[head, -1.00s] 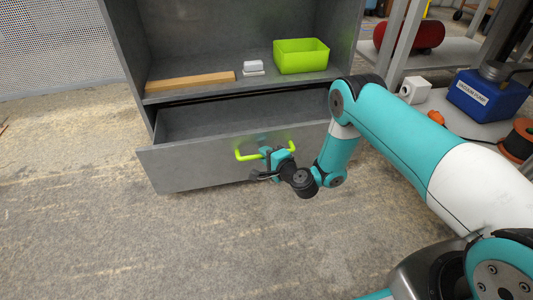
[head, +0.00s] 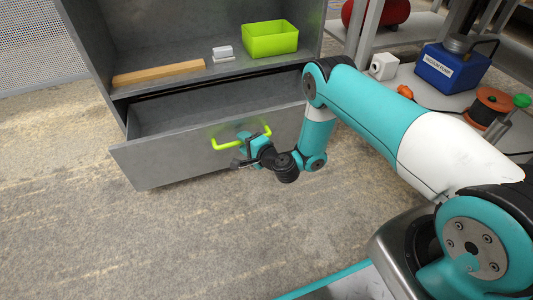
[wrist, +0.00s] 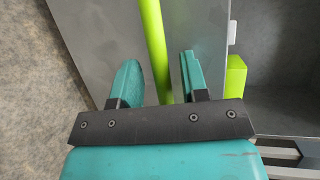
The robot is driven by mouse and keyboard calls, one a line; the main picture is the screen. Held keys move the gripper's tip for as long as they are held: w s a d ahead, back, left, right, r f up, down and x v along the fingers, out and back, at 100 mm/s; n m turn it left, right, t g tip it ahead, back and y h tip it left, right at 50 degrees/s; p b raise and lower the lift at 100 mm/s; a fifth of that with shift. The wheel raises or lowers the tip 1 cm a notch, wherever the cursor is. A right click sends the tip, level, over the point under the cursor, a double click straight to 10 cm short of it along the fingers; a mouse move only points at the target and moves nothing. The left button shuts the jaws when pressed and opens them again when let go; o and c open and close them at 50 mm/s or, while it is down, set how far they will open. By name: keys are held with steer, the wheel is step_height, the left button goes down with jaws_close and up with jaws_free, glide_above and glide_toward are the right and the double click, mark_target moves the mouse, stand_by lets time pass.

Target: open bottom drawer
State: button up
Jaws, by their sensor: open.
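The grey bottom drawer (head: 165,163) stands pulled out from the grey cabinet, its inside visible and empty where I can see. Its lime-green bar handle (head: 222,146) is on the drawer front. My gripper (head: 246,140) is at the middle of the handle. In the wrist view, the handle (wrist: 152,35) runs between the two teal fingers of my gripper (wrist: 160,62), with a gap on each side. The fingers are apart and not closed on the bar. My gripper hides part of the handle in the head view.
On the shelf above the drawer are a wooden bar (head: 160,73), a small white block (head: 223,52) and a lime-green bin (head: 270,40). A blue vacuum pump (head: 452,70) and a cable spool (head: 490,106) stand at right. The floor before the drawer is clear.

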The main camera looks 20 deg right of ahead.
steer(key=p+v, duration=1.6)
steer(key=p, duration=1)
steer(key=shift+s, duration=0.15)
steer(key=shift+d+r, duration=0.15)
